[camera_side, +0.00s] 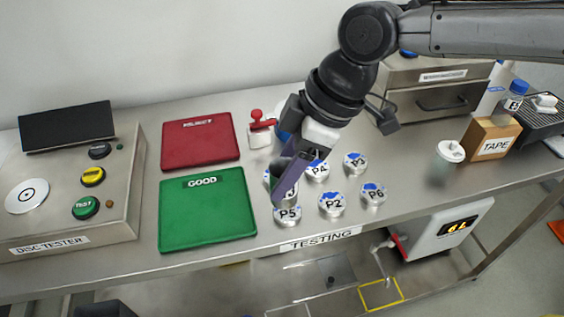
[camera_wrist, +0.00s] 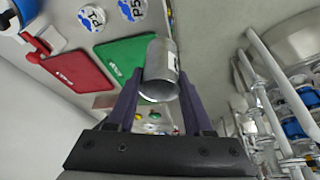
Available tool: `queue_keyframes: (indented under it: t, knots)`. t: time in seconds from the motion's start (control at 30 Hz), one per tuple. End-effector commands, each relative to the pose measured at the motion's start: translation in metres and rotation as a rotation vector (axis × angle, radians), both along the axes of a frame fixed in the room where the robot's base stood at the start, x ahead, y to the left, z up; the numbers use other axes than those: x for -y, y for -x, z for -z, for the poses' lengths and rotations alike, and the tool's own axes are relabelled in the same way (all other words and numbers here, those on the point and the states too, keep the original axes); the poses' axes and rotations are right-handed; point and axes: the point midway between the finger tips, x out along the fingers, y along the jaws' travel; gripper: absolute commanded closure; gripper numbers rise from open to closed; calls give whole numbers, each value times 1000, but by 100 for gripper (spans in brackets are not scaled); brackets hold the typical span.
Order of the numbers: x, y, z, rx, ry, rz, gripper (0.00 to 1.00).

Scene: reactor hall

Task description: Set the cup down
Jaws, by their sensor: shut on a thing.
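A grey metal cup (camera_wrist: 158,72) with a white label sits between the two purple fingers of my gripper (camera_wrist: 158,108) in the wrist view. The fingers are shut on its sides, and one end of the cup faces the camera. In the side view my gripper (camera_side: 287,183) points down and left over the bench, among the round labelled pieces. There a finger hides most of the cup. I cannot tell whether the cup touches the bench.
Round pieces P5 (camera_side: 287,216), P2 (camera_side: 332,204), P6 (camera_side: 373,194) and P4 (camera_side: 317,171) stand close by. The green GOOD tray (camera_side: 207,215) and red REJECT tray (camera_side: 200,145) lie to the left.

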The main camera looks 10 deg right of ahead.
Motion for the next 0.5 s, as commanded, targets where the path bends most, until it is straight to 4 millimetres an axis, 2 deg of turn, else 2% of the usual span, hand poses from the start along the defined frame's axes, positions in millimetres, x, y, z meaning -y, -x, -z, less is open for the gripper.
queue_keyframes:
  t: [0.23, 0.33, 0.4, 0.5]
  knots:
    - [2, 2, -2, 1, -1, 17, 100]
    - [6, 4, 7, 0, 1, 39, 100]
    - [15, 3, 11, 2, -1, 68, 100]
    - [42, -5, 15, 1, -1, 139, 100]
